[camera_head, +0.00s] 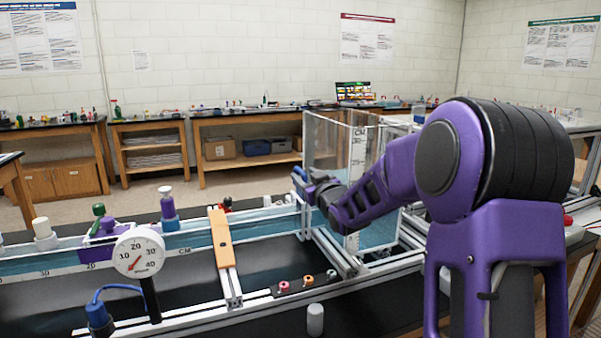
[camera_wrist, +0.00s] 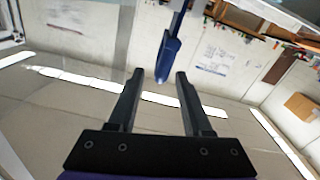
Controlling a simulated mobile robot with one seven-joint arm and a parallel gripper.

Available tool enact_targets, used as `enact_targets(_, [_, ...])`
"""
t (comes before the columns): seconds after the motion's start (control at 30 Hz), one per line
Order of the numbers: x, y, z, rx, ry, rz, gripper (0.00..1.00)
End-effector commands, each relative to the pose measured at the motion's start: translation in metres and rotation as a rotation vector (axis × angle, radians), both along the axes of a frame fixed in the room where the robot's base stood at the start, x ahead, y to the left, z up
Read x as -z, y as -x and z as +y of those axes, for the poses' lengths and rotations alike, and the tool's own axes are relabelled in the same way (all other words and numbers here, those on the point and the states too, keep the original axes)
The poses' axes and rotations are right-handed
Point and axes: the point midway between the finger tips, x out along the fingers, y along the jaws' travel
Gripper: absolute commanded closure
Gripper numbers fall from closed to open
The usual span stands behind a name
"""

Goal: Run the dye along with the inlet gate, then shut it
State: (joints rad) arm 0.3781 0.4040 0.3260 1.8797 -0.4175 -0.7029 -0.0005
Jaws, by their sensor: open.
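My gripper (camera_head: 316,190) is at the tank end of the long water channel (camera_head: 62,268). In the wrist view its two fingers (camera_wrist: 159,76) are apart, with nothing clamped. A blue handle (camera_wrist: 170,50) reaches down to the gap between the fingertips; I cannot tell whether it touches them. A blue part also shows just beyond my gripper in the head view (camera_head: 299,171); it may be the inlet gate's handle. The gate itself is mostly hidden by my arm.
A clear tank (camera_head: 325,140) stands behind my arm. A round dial gauge (camera_head: 139,251), an orange bar (camera_head: 220,238) and a green-knobbed purple block (camera_head: 100,228) line the channel.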

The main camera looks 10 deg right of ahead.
Motion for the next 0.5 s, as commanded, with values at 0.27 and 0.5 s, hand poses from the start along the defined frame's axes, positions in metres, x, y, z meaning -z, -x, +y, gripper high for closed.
enact_targets(0.27, [0.000, -0.033, 0.007, -0.001, 0.000, -0.001, 0.50])
enact_targets(0.5, [0.000, -0.038, 0.008, -0.001, 0.000, 0.000, 0.50])
